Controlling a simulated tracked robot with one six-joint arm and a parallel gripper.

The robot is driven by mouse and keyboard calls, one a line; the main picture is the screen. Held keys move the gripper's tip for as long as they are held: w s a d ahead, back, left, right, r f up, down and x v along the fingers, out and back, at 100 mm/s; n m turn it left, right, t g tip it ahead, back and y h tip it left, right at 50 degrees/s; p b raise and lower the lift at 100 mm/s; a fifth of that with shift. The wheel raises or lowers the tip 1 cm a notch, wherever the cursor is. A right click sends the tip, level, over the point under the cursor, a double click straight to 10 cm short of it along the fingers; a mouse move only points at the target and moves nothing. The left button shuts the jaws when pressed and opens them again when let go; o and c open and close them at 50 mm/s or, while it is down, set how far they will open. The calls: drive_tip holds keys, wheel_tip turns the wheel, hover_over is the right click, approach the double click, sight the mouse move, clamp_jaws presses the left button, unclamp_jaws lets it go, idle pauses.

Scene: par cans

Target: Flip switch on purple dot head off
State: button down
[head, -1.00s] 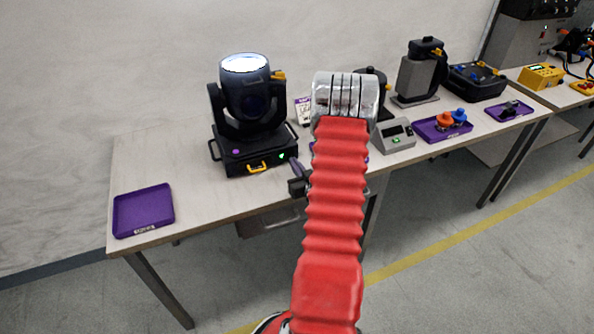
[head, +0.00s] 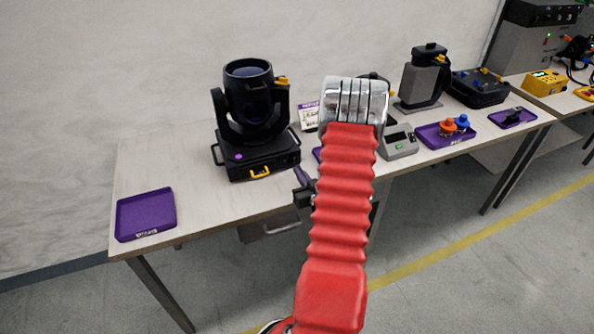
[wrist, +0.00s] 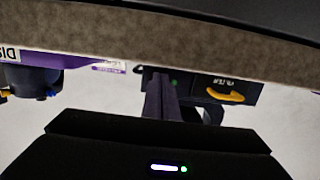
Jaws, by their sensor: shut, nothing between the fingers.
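The moving head with the purple dot (head: 238,157) stands upright on the table; its lens at the top (head: 247,69) is dark. Its black base with a yellow handle (head: 259,172) faces me. In the wrist view the base with the yellow handle (wrist: 226,97) shows beyond the fingers, with a small green spot (wrist: 175,83) beside them. My gripper (head: 298,171) is shut and empty, just right of the base's front corner. Its fingers show in the wrist view (wrist: 160,92). I cannot tell whether they touch the switch, which is not clearly seen.
An empty purple tray (head: 146,214) lies at the table's left end. Behind my red arm stand a small sign (head: 308,116) and a partly hidden black device. A grey box (head: 398,140), a tray with orange and blue pieces (head: 431,136) and another fixture (head: 421,77) stand right.

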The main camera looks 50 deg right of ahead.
drive_tip(key=v, duration=1.1)
drive_tip(key=shift+s, duration=0.2)
drive_tip(key=s+a+f+m+g+y, duration=0.15)
drive_tip(key=s+f+g+y, duration=0.25)
drive_tip(key=s+f+g, duration=0.65)
drive_tip(key=w+a+r+n+y, duration=0.1)
drive_tip(key=w+a+r+n, duration=0.1)
drive_tip(key=a+r, duration=0.9)
drive_tip(key=w+a+r+n+t+y, duration=0.1)
drive_tip(key=w+a+r+n+y, duration=0.1)
drive_tip(key=a+r, duration=1)
drive_tip(key=w+a+r+n+t+y, duration=0.1)
drive_tip(key=w+a+r+n, duration=0.2)
drive_tip(key=a+r, duration=0.8)
drive_tip(key=w+a, duration=0.1)
drive_tip(key=a, duration=0.6)
drive_tip(key=shift+w+r+n, duration=0.2)
drive_tip(key=shift+r+n, duration=0.05)
drive_tip(key=shift+n, duration=0.1)
